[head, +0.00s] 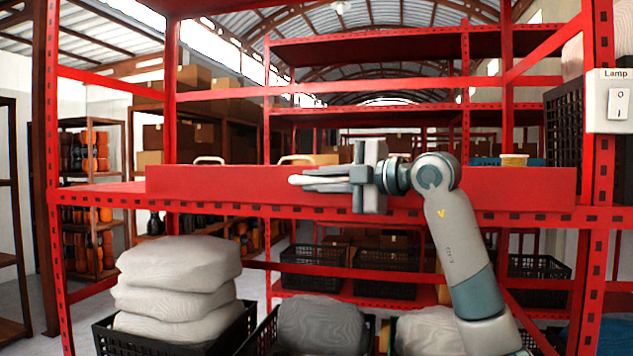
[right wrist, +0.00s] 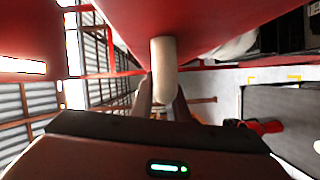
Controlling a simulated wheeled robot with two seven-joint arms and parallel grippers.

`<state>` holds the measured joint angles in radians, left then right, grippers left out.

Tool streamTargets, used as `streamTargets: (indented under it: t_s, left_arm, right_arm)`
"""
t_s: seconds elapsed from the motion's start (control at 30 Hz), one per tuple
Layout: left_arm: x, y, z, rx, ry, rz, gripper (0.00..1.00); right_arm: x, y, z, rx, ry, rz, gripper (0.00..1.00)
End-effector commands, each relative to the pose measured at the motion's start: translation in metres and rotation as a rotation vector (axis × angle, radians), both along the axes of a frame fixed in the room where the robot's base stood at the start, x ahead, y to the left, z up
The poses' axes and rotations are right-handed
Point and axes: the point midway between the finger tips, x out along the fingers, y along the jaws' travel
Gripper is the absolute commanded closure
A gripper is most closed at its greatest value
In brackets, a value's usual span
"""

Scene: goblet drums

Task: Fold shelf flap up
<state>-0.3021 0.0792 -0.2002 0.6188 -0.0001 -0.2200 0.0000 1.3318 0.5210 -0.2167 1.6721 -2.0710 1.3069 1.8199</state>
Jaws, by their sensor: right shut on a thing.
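The shelf flap (head: 240,180) is a long red board along the front edge of the red shelf. Its broad face is turned toward me and looks upright, or nearly so. My right gripper (head: 312,181) is in front of the flap, near its middle. It is shut on a pale rounded handle, whose tip sticks out left of the fingers. In the right wrist view the cream handle (right wrist: 163,70) runs between the two fingers (right wrist: 163,100) and meets the red flap (right wrist: 215,18) above. My left gripper is not in view.
Red uprights (head: 57,200) frame the shelf on both sides. Grey sacks (head: 180,265) sit in black crates below. A lamp switch (head: 618,102) is on the right post. Behind the flap stand a yellow tub (head: 514,160) and a tan object (head: 325,158).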

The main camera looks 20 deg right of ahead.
Motion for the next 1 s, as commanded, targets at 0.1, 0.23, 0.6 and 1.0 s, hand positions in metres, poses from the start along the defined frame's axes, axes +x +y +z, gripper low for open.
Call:
streamTargets:
  t_s: [0.1, 0.23, 0.6, 1.0]
  left_arm:
    - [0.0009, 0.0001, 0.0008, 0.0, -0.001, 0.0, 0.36]
    - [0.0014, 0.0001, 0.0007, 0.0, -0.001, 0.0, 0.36]
    - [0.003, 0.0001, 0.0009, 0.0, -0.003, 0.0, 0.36]
    - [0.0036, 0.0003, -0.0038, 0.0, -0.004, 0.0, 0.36]
  right_arm:
    - [0.0009, -0.0002, 0.0004, 0.009, 0.012, 0.001, 1.0]
    - [0.001, -0.0005, 0.0006, 0.011, 0.013, 0.001, 1.0]
    - [0.0009, -0.0007, 0.001, 0.009, 0.011, 0.0, 0.68]
    - [-0.004, -0.0044, -0.0001, 0.008, 0.01, 0.0, 0.68]
